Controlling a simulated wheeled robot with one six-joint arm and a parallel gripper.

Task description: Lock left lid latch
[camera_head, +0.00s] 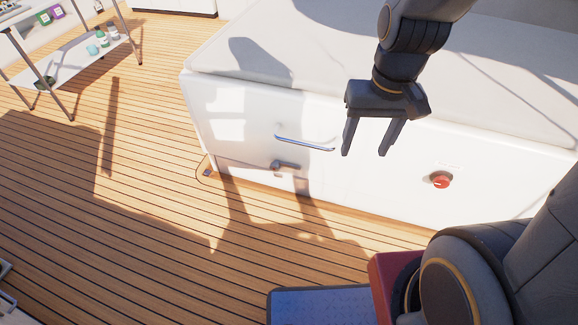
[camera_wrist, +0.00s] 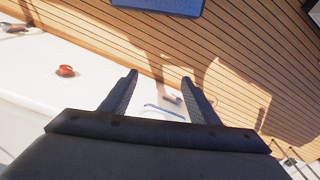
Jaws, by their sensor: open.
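A small dark latch (camera_head: 285,164) sits on the front face of the white locker (camera_head: 235,125), just below a blue-silver bar handle (camera_head: 305,143). I cannot tell its lock position. In the wrist view the latch (camera_wrist: 172,98) shows between my fingers, near the handle (camera_wrist: 165,110). My gripper (camera_head: 364,153) is open and empty, its fingers pointing down in front of the locker, right of the handle and latch. In the wrist view both fingers of my gripper (camera_wrist: 159,77) are apart with nothing between them.
A red knob (camera_head: 441,180) is on the locker front to the right. Another dark fitting (camera_wrist: 15,28) shows at the wrist view's left edge. A metal shelf (camera_head: 75,62) with bottles stands upper left. The plank floor (camera_head: 140,190) before the locker is clear.

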